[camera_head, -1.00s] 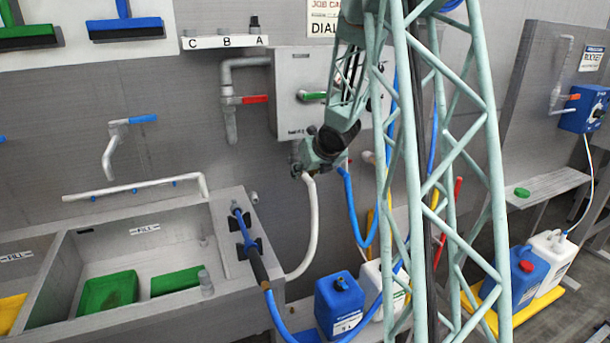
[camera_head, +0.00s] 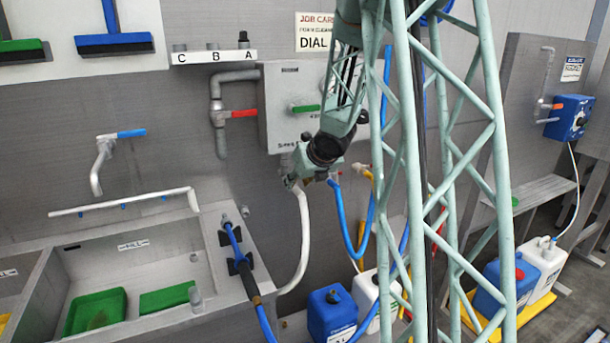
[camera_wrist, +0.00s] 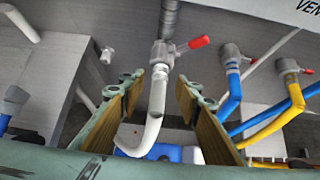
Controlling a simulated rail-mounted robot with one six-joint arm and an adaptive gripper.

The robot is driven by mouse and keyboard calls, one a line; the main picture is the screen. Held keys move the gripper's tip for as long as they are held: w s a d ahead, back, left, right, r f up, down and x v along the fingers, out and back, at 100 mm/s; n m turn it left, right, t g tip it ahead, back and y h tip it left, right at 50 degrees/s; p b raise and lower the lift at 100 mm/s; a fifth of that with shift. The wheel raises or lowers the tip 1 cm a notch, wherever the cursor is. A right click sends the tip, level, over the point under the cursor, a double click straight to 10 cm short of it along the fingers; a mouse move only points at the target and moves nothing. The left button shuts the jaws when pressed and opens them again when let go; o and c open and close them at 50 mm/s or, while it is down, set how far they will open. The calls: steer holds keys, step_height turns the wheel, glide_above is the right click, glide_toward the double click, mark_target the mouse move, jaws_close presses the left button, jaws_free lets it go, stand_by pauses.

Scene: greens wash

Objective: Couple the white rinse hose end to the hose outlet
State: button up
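The white rinse hose (camera_head: 302,240) rises beside the sink to my gripper (camera_head: 293,178) under the grey wall box. In the wrist view, the white hose end (camera_wrist: 157,92) points up and appears to meet the hose outlet (camera_wrist: 161,54), a metal valve with a red lever. I cannot tell whether the joint is locked. My gripper (camera_wrist: 160,87) is open; its two brown-padded fingers stand apart on either side of the hose, with visible gaps. In the head view, my gripper hides the outlet and hose tip.
A blue hose (camera_wrist: 229,98) and a yellow hose (camera_wrist: 280,122) hang from valves to the right of the outlet. The sink (camera_head: 222,308) with green trays is at lower left. Blue (camera_head: 332,312) and white (camera_head: 366,290) jugs stand below the hoses.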

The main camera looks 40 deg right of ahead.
steer(key=v, duration=0.7)
steer(key=shift+s+r, duration=0.25)
steer(key=shift+r, duration=0.05)
steer(key=shift+a, duration=0.1)
steer(key=shift+r, duration=0.1)
stand_by(0.5)
steer(key=s+a+r+m+g+h+p, duration=0.1)
steer(key=s+a+r+m+g+h, duration=0.1)
steer(key=s+a+r+m, duration=1.35)
steer(key=s+a+f+m+g+y, duration=0.1)
steer(key=s+a+f+m+y, duration=0.1)
steer(key=s+a+m, duration=0.7)
steer(key=s+a+f+m+g+y, duration=0.1)
steer(key=s+a+m, duration=0.8)
steer(key=s, duration=1)
steer(key=a+f+y, duration=0.1)
steer(key=a, duration=0.2)
steer(key=shift+a+f+g, duration=0.3)
steer(key=shift+d, duration=0.15)
